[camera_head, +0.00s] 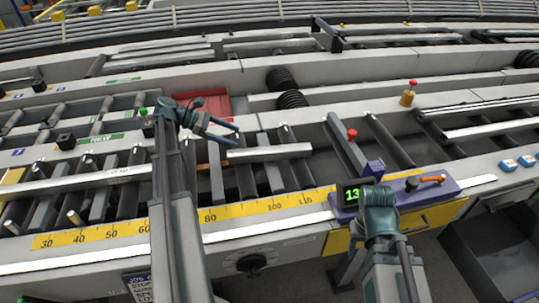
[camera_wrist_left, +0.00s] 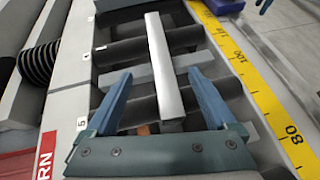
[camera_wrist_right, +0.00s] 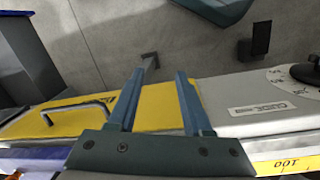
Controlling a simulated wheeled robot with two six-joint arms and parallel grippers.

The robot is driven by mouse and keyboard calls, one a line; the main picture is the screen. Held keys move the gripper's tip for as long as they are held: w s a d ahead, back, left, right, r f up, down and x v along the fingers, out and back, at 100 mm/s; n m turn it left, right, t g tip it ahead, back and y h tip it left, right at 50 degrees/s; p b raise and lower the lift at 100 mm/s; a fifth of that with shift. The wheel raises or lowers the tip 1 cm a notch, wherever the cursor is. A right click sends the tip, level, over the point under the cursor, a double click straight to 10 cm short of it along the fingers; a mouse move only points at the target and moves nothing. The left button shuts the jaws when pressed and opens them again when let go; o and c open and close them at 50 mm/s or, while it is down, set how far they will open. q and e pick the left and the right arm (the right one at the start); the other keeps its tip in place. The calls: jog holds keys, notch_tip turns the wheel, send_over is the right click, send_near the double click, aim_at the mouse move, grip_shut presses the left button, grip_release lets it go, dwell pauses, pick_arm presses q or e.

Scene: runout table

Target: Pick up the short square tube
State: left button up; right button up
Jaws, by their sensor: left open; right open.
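The short square tube (camera_head: 270,152) is a pale metal bar lying across the dark rollers in the middle of the runout table. It also shows in the left wrist view (camera_wrist_left: 163,65), running between the finger lines. My left gripper (camera_head: 237,138) is open at the tube's left end. In the left wrist view its fingers (camera_wrist_left: 160,74) stand on either side of the tube; I cannot tell how far above it they are. My right gripper (camera_wrist_right: 160,72) is open and empty over the yellow front panel. Its fingers are hidden in the head view.
A yellow ruler strip (camera_head: 276,204) runs along the front rail. A purple stop block (camera_head: 430,190) with a green display (camera_head: 351,194) sits on it at the right. A red tray (camera_head: 208,104) lies behind my left gripper. Longer tubes (camera_head: 75,183) lie at the left.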

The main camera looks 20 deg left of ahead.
pick_arm(q)
jog(key=b, duration=0.4)
send_near(267, 150)
jog(key=x, duration=0.4)
jog(key=shift+r, duration=0.2)
jog(key=shift+w+d, duration=0.1)
jog(key=shift+d, duration=0.15)
jog(key=shift+w+d+f+b, duration=0.15)
jog(key=shift+d+f+b, duration=0.15)
jog(key=shift+f, duration=0.1)
jog(key=b+x, duration=0.2)
jog(key=x, duration=0.1)
jog(key=shift+w+d+f, duration=0.1)
jog(key=shift+w+f, duration=0.05)
jog(key=shift+f, duration=0.2)
jog(key=shift+w+d+f, duration=0.1)
jog(key=shift+w+d, duration=0.1)
jog(key=shift+d, duration=0.05)
grip_shut()
